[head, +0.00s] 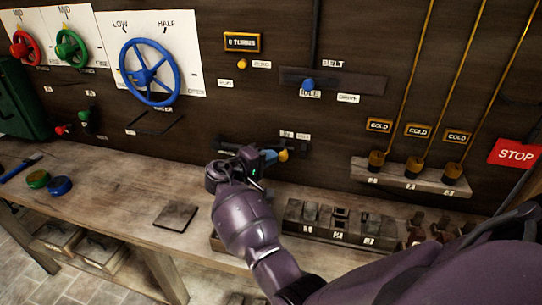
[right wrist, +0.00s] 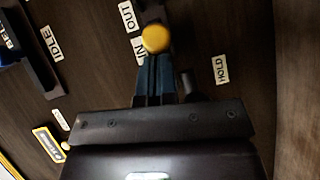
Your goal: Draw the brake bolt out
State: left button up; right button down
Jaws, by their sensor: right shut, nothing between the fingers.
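The brake bolt shows as a round yellow knob (head: 283,155) on the dark wall panel, low above the bench. In the right wrist view the yellow knob (right wrist: 155,38) sits beside the IN label (right wrist: 139,49) and below the OUT label (right wrist: 128,17). The bolt's shaft is mostly hidden. My left gripper is not in view.
A HOLD label (right wrist: 221,69) is right of the fingers. Above is the belt lever's blue knob (head: 308,86). The bench (head: 130,205) below carries a dark plate (head: 177,216) and a row of dark blocks (head: 340,220). Weights hang at right near the STOP sign (head: 515,153).

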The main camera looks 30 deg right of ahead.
dwell(0.5)
jog(key=s+d+p, duration=0.2)
jog(key=s+d, duration=0.1)
jog(key=shift+s, duration=0.3)
dwell(0.3)
